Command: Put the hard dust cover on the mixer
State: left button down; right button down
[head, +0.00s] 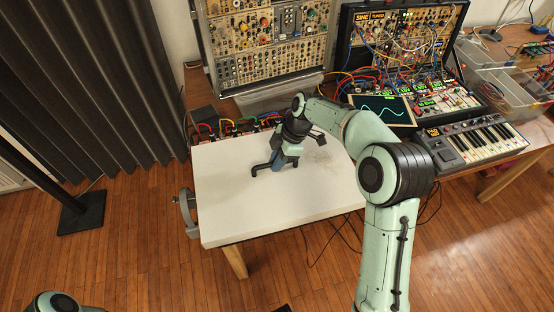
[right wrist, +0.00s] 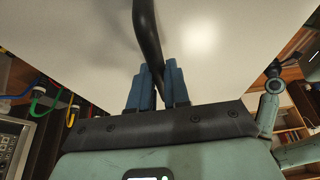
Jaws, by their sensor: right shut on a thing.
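The hard dust cover (head: 250,205) is a large white, flat-topped panel with a black bar handle on top. It spans the front part of the wooden table in the head view, and its white top (right wrist: 215,45) fills much of the right wrist view. My right gripper (head: 284,163) is shut on the black handle (head: 262,168), its blue fingers (right wrist: 157,88) on either side of the bar. The mixer is not visible; cables run in along the cover's back edge. I cannot tell whether the cover rests or hangs. My left gripper is not in view.
Coloured cables (head: 228,126) lie along the cover's back edge. A grey clamp-like part (head: 187,213) stands at its left side. Modular synth racks (head: 265,45) stand behind; a small screen (head: 384,109) and a keyboard (head: 470,140) are at right. Wooden floor is open in front.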

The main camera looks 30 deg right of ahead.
jog(key=c, duration=1.1)
grip_release()
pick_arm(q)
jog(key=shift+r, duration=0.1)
pick_arm(e)
jog(key=shift+r, duration=0.15)
jog(key=shift+d+r+p, duration=0.1)
jog(key=shift+r+p, duration=0.45)
jog(key=shift+r, duration=0.4)
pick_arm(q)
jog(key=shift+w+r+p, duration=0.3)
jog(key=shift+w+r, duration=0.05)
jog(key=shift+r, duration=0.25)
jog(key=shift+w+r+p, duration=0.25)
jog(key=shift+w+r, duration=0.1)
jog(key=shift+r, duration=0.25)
pick_arm(e)
jog(key=v, duration=1.1)
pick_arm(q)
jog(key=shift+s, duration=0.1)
pick_arm(e)
jog(key=shift+s+d, duration=0.1)
jog(key=shift+d, duration=0.05)
